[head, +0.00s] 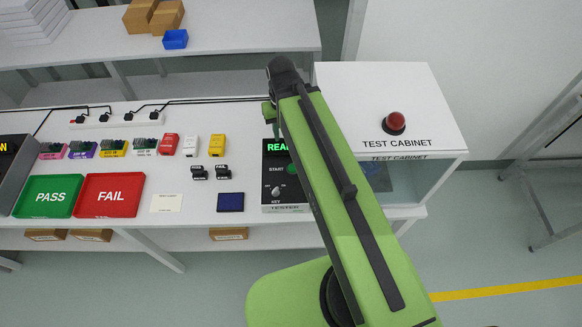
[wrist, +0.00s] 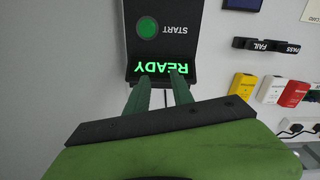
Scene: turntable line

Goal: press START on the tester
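The tester (head: 285,208) is a black box on the white table, left of the test cabinet. Its screen glows green and reads READY (wrist: 165,67) in the wrist view. The round green START button (wrist: 148,27) shows clear in the wrist view, beyond the screen from my fingers; in the head view the START button (head: 291,169) is just left of my arm. A KEY switch (head: 277,191) sits below it. My gripper (wrist: 160,80) has its two fingers apart with nothing between them, tips at the screen's edge. In the head view my arm hides part of the tester.
The white test cabinet (head: 385,90) with a red dome lamp (head: 394,123) stands right of my arm. Green PASS (head: 49,196) and red FAIL (head: 109,194) trays lie at left. Small PASS and FAIL stamps (wrist: 265,45) and coloured blocks stand beside the tester.

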